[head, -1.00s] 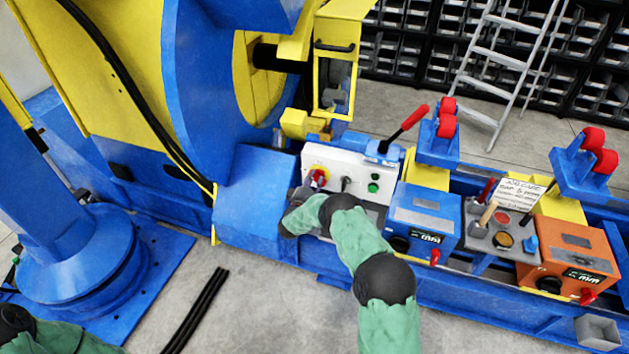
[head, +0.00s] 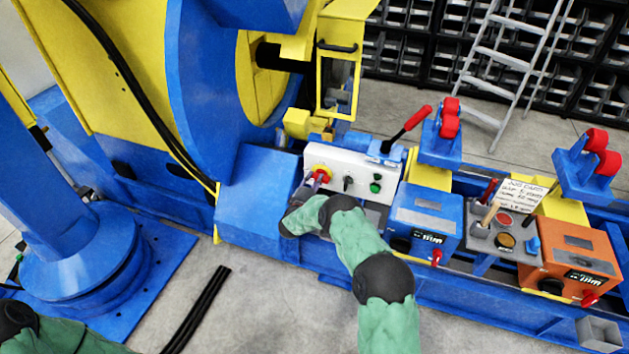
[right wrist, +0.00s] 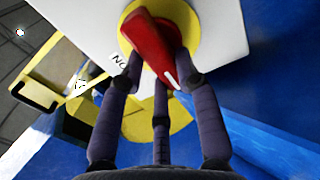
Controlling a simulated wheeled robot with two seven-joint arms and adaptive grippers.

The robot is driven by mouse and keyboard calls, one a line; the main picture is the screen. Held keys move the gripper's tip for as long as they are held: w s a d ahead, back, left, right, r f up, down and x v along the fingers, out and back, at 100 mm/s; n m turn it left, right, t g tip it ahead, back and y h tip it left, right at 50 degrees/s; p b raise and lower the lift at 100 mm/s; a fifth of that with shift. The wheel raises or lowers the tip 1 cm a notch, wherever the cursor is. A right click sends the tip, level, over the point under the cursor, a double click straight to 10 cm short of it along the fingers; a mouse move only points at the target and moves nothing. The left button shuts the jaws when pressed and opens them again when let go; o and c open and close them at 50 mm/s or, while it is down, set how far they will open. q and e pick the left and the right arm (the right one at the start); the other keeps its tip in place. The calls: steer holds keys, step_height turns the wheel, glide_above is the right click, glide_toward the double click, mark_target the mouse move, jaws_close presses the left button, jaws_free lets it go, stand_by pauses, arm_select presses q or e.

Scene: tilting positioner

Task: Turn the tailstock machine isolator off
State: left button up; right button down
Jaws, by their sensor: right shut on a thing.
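The isolator is a red handle (head: 323,174) on a yellow round plate on the white control panel (head: 377,165). My right gripper (head: 317,183) is at this handle, its purple fingers partly hidden by my wrist. In the right wrist view the fingers (right wrist: 160,76) are shut around the red handle (right wrist: 152,44), in front of the yellow plate (right wrist: 190,20). The handle's white-marked end points to the lower right there. Dark lettering, partly hidden, shows beside the plate. My left gripper is out of view; only its green-sleeved arm shows at lower left.
A black selector (head: 348,181) and a green button (head: 376,187) sit right of the isolator. A red-gripped lever (head: 408,127) rises behind the panel. A blue box (head: 425,216) and an orange box (head: 577,262) stand farther right. The blue housing (head: 262,195) is close on the left.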

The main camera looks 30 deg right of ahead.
stand_by(0.4)
steer(key=c, duration=0.9)
jaws_free()
steer(key=v, duration=1.2)
